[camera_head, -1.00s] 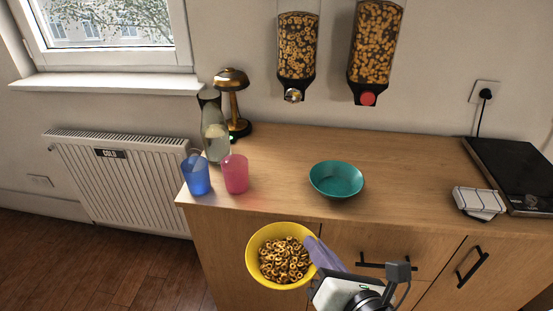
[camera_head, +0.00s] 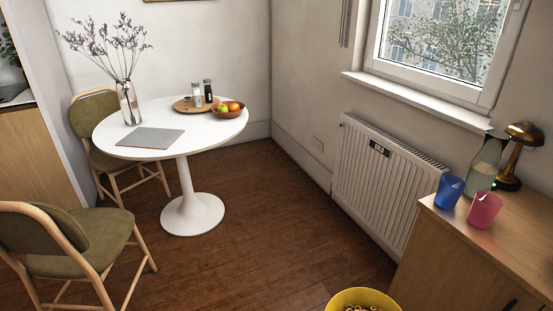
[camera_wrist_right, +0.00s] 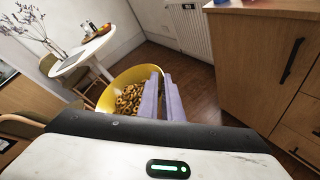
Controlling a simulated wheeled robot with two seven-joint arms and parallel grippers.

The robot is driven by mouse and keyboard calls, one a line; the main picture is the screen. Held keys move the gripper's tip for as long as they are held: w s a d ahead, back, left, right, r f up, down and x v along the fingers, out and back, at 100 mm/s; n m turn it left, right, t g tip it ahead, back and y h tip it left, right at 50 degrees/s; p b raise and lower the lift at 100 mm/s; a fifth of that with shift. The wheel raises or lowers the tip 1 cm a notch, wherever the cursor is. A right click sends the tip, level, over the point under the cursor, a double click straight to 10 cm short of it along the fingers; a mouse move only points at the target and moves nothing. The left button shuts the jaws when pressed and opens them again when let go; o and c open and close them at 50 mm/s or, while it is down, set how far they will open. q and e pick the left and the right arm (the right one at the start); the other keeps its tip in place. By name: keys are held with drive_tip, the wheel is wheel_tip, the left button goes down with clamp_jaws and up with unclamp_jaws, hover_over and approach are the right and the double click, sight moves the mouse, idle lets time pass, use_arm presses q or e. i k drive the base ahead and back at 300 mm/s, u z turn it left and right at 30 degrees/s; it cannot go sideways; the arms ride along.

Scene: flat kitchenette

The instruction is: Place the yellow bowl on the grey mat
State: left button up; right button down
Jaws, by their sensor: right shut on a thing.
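The yellow bowl (camera_head: 366,297), with ring-shaped cereal in it, is at the bottom edge of the head view, cut off by the frame. In the right wrist view the bowl (camera_wrist_right: 107,98) is in the air with my right gripper (camera_wrist_right: 163,88) shut on its rim. The grey mat (camera_head: 150,138) lies flat on the left front part of the round white table (camera_head: 178,152), some way off to the left of the bowl. Nothing lies on the mat. My left gripper is not in view.
The table also holds a flower vase (camera_head: 129,103), a wooden board (camera_head: 187,107) with two shakers, and a fruit bowl (camera_head: 227,112). Two green chairs (camera_head: 75,242) stand at its left. A counter (camera_head: 470,245) with cups is at right. Open floor lies between.

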sight(151, 137)
drive_tip(key=z, duration=0.1)
drive_tip(key=i, duration=1.4)
drive_tip(key=u, duration=0.6)
drive_tip(key=i, duration=1.65)
drive_tip(key=u, duration=1.25)
drive_tip(key=i, duration=0.4)
drive_tip(key=u, duration=0.25)
